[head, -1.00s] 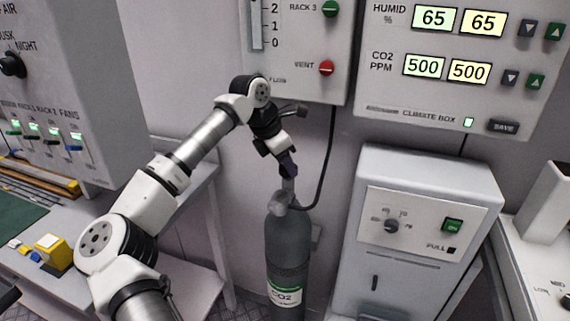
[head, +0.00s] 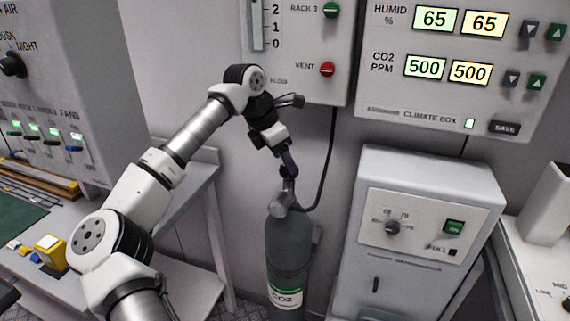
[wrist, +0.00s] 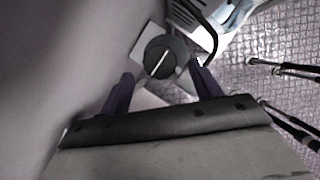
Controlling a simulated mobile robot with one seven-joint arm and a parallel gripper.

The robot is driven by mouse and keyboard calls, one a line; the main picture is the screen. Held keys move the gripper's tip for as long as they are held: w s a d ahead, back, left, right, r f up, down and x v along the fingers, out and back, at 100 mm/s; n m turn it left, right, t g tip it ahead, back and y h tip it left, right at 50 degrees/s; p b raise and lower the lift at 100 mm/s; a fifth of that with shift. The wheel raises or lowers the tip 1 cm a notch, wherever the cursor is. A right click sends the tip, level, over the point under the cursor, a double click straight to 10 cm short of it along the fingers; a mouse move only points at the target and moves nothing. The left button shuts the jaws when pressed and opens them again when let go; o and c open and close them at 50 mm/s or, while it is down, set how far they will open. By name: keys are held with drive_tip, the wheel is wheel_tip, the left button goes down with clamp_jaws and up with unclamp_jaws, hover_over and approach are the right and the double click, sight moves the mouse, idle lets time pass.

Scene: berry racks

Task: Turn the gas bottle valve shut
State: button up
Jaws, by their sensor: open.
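The grey gas bottle (head: 288,248) stands upright against the wall, with a green and white CO2 label. Its pale neck and valve fitting (head: 283,203) rise at the top. My gripper (head: 289,170) is directly above it, pointing down, fingers close to the valve. In the wrist view, the round dark valve knob (wrist: 164,58) with a light line across its top shows between and just beyond the two purple fingers. My gripper (wrist: 163,80) is open there and holds nothing. Whether a finger touches the knob cannot be told.
A dark hose (head: 327,165) runs from the valve up to the wall panel, just right of my gripper. A grey cabinet (head: 428,185) stands right of the bottle. A bench (head: 185,215) stands to the left. The climate box (head: 450,65) hangs above right.

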drive_tip(key=v, duration=1.1)
drive_tip(key=shift+b, duration=0.35)
drive_tip(key=shift+a, duration=0.1)
